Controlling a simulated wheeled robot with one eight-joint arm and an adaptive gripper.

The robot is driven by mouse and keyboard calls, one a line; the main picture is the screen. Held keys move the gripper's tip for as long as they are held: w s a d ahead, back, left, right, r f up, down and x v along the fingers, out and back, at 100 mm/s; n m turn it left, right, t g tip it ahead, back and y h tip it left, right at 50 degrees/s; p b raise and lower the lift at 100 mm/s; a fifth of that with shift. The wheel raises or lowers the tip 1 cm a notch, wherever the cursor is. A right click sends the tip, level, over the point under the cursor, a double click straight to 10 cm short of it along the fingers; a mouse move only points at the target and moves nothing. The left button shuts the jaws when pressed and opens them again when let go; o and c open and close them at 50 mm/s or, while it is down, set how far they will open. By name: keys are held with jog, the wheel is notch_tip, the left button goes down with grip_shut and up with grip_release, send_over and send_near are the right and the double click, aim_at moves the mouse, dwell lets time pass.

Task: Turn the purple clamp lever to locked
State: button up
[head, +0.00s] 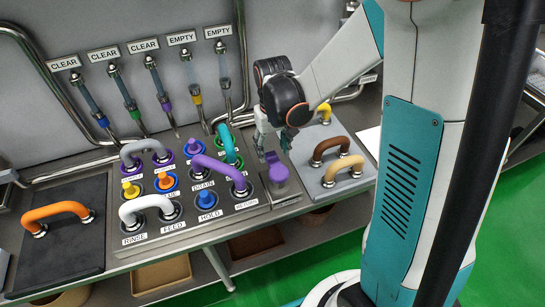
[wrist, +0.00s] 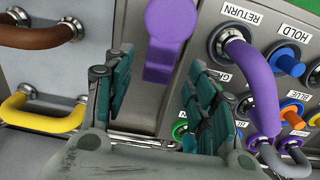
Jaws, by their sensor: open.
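The purple clamp lever (head: 278,170) is on a grey block at the right end of the button panel. In the wrist view the lever (wrist: 167,35) is a wide purple paddle, cut off by the top edge. My gripper (head: 275,141) is above and just behind the lever in the head view. It is open and empty, with its two green finger pads (wrist: 160,95) apart. The lever lies between the pads' lines but beyond their tips, and no contact shows. Its lock marking cannot be read.
A purple RETURN handle (head: 219,172) arches over the panel close to the lever's left; it also stands near my right finger in the wrist view (wrist: 258,85). Brown (head: 331,148) and tan (head: 343,168) handles are on a plate to the right. Pipes (head: 165,85) run behind.

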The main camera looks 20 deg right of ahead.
aim_at(273, 158)
jog(key=shift+f+b, duration=0.35)
jog(key=shift+f, duration=1.5)
grip_shut()
